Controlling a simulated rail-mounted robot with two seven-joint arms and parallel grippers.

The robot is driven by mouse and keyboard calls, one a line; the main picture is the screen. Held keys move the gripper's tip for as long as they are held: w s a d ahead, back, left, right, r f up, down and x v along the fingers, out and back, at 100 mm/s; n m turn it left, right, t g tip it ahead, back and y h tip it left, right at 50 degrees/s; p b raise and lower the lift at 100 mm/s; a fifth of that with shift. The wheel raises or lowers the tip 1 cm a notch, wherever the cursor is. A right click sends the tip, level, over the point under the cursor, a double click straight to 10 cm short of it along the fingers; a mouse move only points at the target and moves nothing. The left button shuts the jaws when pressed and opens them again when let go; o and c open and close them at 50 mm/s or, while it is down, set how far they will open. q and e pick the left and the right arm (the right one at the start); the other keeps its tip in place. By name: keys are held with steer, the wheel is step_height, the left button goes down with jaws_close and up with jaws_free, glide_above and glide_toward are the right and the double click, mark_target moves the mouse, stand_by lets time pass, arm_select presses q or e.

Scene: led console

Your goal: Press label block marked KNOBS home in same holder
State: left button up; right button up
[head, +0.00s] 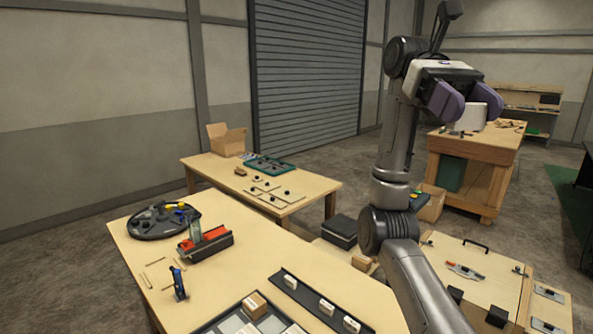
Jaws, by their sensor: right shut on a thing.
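A long dark holder strip (308,293) lies at the front of the near table. Small white label blocks stand along it: one at the far end (290,281), one in the middle (327,307) and one nearer (351,324). Their lettering is too small to read, so I cannot tell which is KNOBS or how deep each sits. My right gripper (464,102) is raised high at the upper right, well away from the strip. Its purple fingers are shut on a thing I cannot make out. My left gripper is out of view.
The near table also holds a tray with a cardboard-coloured block (254,304), a blue upright tool (179,284), a red-and-black box (205,243) and a round dark tray (163,220). A wooden cabinet (480,262) stands at right.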

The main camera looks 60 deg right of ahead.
steer(key=w+a+f+m+t, duration=0.4)
steer(key=w+a+f, duration=0.15)
steer(key=w, duration=0.35)
steer(key=w+a+f+m+t+y, duration=0.1)
steer(key=w+a+f+m+t, duration=0.4)
steer(key=w, duration=0.3)
steer(key=w+a+f+m+t, duration=0.3)
steer(key=w+a+f+t, duration=0.15)
steer(key=w+f, duration=0.35)
steer(key=w+a+f+m+t+h, duration=0.1)
steer(key=w+a+f+m, duration=0.2)
steer(key=f, duration=1.1)
steer(key=w+a+f+t, duration=0.2)
steer(key=w+a+f, duration=0.15)
steer(key=f, duration=1.05)
steer(key=a, duration=0.8)
step_height(320, 180, down, 7)
steer(key=b, duration=0.6)
steer(key=shift+w+d+n+g, duration=0.25)
steer(key=shift+w+n+g, duration=0.05)
steer(key=shift+n+g, duration=0.15)
